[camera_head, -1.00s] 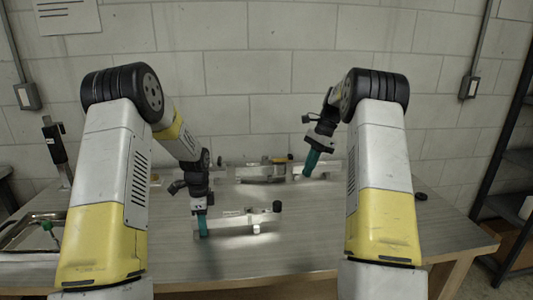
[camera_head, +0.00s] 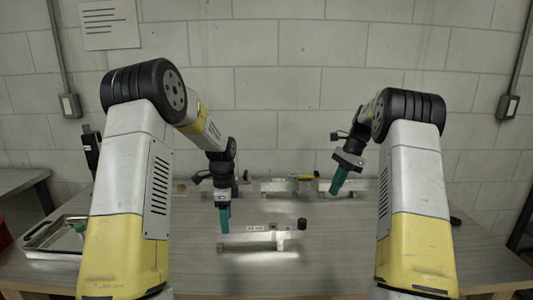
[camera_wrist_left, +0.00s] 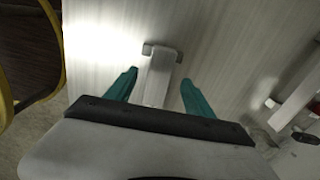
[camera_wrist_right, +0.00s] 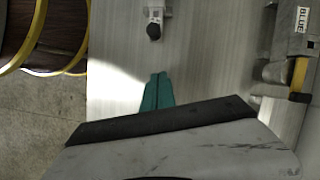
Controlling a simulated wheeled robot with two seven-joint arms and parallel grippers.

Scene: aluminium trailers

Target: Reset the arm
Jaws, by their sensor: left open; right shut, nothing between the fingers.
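A near aluminium trailer (camera_head: 262,239) with a dark knob at its right end lies on the table. My left gripper (camera_head: 223,226) is open, its green fingers just above the trailer's left end. In the left wrist view the trailer's bar (camera_wrist_left: 158,80) shows between the spread fingertips (camera_wrist_left: 157,76), with no contact visible. My right gripper (camera_head: 336,190) is shut and empty, in the air above the table on the right. In the right wrist view its fingertips (camera_wrist_right: 157,78) are together, and a dark knob (camera_wrist_right: 153,31) lies beyond them.
Further trailers stand at the table's back, one with a yellow band (camera_head: 305,178); a part marked BLUE (camera_wrist_right: 301,20) shows in the right wrist view. A metal tray (camera_head: 57,232) is at the left. The front tabletop (camera_head: 320,268) is clear.

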